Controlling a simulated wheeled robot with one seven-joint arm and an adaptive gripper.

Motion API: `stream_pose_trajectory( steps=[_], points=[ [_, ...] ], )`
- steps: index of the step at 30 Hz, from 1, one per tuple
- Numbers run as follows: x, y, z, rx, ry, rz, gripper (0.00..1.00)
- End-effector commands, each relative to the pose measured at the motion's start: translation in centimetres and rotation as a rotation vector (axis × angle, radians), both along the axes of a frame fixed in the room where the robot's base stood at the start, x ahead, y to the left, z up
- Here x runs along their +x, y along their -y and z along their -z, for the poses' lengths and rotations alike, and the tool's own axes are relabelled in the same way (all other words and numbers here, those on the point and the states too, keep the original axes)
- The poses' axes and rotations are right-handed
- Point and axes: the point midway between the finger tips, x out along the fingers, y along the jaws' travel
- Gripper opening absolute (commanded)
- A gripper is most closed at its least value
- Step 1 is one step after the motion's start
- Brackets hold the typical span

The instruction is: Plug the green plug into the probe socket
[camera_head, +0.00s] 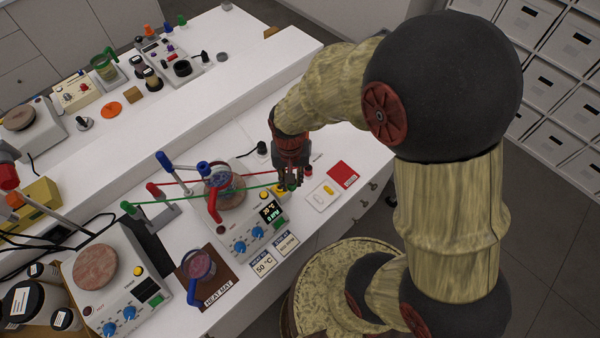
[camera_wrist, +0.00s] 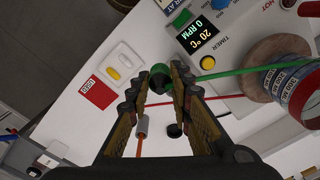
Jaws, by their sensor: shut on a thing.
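My gripper (camera_head: 289,182) is low beside the right hotplate. In the wrist view its two fingers (camera_wrist: 161,84) are closed on the green plug (camera_wrist: 159,72), whose green cord runs right, past the beaker. The plug also shows small at the fingertips in the head view (camera_head: 293,187). The right hotplate (camera_head: 229,232) has a lit display (camera_head: 270,211) reading 20 °C, 0 RPM, and a yellow timer button (camera_wrist: 208,62). A green round part (camera_wrist: 182,18) sits beside the display; I cannot tell whether it is the probe socket.
A beaker (camera_head: 222,180) stands on the hotplate. A red card (camera_head: 342,174) and a white plate with a yellow part (camera_head: 322,194) lie right of my gripper. A red cord crosses behind it. A heat mat (camera_head: 207,280) with another beaker lies in front left.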

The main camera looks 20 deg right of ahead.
Motion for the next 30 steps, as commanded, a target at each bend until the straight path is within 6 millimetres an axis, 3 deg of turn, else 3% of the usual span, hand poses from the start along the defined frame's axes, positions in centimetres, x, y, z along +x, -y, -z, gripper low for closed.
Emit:
stream_pose_trajectory(
  steps=[2,8,12,30],
  points=[
    [0.9,-0.7,-0.6,0.0,-0.004,0.056,0.0],
    [4.5,-1.6,0.9,0.0,0.0,0.295,0.0],
    [6.2,-1.7,0.8,0.001,0.002,0.422,0.0],
    [6.4,-1.7,0.8,0.0,0.001,0.5,0.0]
  ],
)
